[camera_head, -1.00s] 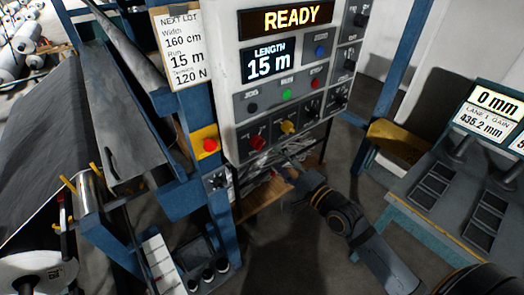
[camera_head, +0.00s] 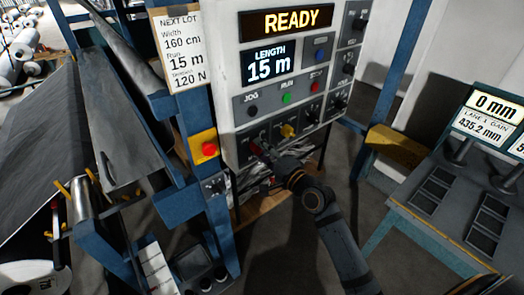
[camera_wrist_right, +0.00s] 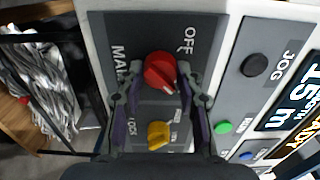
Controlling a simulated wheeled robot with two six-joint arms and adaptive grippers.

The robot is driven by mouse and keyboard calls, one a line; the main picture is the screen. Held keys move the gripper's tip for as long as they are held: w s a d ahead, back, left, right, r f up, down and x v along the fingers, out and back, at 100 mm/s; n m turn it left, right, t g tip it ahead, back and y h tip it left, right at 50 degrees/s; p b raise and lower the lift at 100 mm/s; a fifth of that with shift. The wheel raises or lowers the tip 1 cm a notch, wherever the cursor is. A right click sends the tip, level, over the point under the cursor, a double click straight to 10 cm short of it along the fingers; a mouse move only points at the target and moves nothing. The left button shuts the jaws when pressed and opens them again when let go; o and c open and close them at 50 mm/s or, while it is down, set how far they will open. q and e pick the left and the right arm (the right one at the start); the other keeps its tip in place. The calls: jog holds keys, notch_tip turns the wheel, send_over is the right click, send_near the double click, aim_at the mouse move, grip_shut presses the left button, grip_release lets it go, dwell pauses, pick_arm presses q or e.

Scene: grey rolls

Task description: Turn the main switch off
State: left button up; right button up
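The red main switch (camera_wrist_right: 160,72) is a round knob on a dark plate with the words MAIN and OFF, seen in the right wrist view. A small white mark on the knob points toward the bottom of that picture, away from the OFF label. My right gripper (camera_wrist_right: 160,70) is open, with one fingertip on each side of the knob. I cannot tell whether the fingertips touch it. My left gripper is not in view.
A yellow knob (camera_wrist_right: 159,134) sits close beside the red switch, between my fingers' bases. Green, black and blue buttons are on the panel (camera_head: 228,70). A red button on a yellow box (camera_head: 203,146) is left of the panel. A grey console (camera_head: 455,190) stands right.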

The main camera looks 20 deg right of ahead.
jog(key=c, duration=0.4)
jog(key=shift+c, duration=0.2)
jog(key=shift+f+n+b, duration=0.1)
jog(key=shift+n+b, duration=5.3)
jog(key=shift+n, duration=3.5)
